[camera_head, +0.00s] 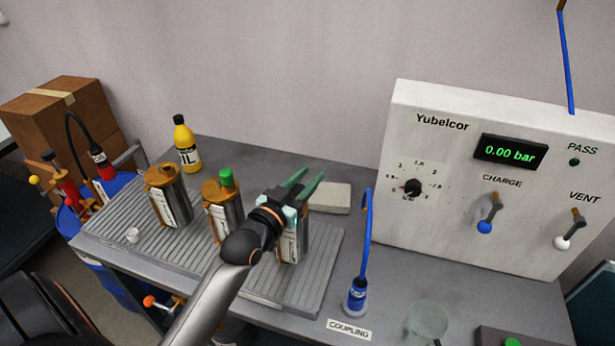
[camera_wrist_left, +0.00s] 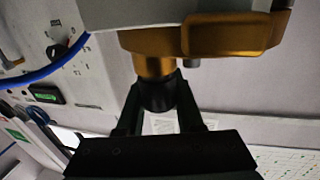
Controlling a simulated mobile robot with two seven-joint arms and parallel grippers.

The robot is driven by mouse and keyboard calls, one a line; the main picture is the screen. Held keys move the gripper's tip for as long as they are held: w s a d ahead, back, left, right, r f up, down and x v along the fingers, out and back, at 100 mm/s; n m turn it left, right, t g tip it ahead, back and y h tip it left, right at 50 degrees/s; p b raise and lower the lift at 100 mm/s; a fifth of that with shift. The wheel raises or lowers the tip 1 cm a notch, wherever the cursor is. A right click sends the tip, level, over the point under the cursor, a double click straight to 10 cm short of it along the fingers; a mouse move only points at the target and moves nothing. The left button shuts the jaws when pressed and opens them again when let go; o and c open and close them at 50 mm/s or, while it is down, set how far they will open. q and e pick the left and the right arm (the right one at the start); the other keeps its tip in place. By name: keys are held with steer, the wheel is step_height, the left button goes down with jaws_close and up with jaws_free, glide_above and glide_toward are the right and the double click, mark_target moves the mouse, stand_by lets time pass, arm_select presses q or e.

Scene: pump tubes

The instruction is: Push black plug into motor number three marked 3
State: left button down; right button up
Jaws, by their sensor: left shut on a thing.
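My left gripper (camera_head: 303,184) is over the rightmost motor (camera_head: 293,243) on the ribbed tray, and its arm covers part of that motor. In the left wrist view the gripper (camera_wrist_left: 160,112) is shut on the black plug (camera_wrist_left: 158,95). The plug lines up with the brass neck of the motor top (camera_wrist_left: 155,66) and appears to meet it; I cannot tell how deep it sits. The plug is hidden in the head view. The number 3 cannot be read. My right gripper is not in view.
A motor with a bare brass top (camera_head: 168,197) and one with a green cap (camera_head: 222,205) stand left on the ribbed tray (camera_head: 130,260). A blue coupling hose (camera_head: 364,240) and the Yubelcor panel (camera_head: 440,200) stand right. A yellow bottle (camera_head: 186,145) is behind.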

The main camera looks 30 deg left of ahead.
arm_select(q)
steer(key=shift+f, duration=0.4)
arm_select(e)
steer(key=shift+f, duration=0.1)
arm_select(q)
steer(key=shift+c, duration=2.3)
jaws_free()
steer(key=shift+r, duration=0.1)
steer(key=s+b, duration=0.1)
steer(key=s, duration=1.1)
steer(key=shift+s+b, duration=0.25)
steer(key=shift+b, duration=0.05)
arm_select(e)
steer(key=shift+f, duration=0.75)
arm_select(q)
steer(key=shift+s, duration=0.1)
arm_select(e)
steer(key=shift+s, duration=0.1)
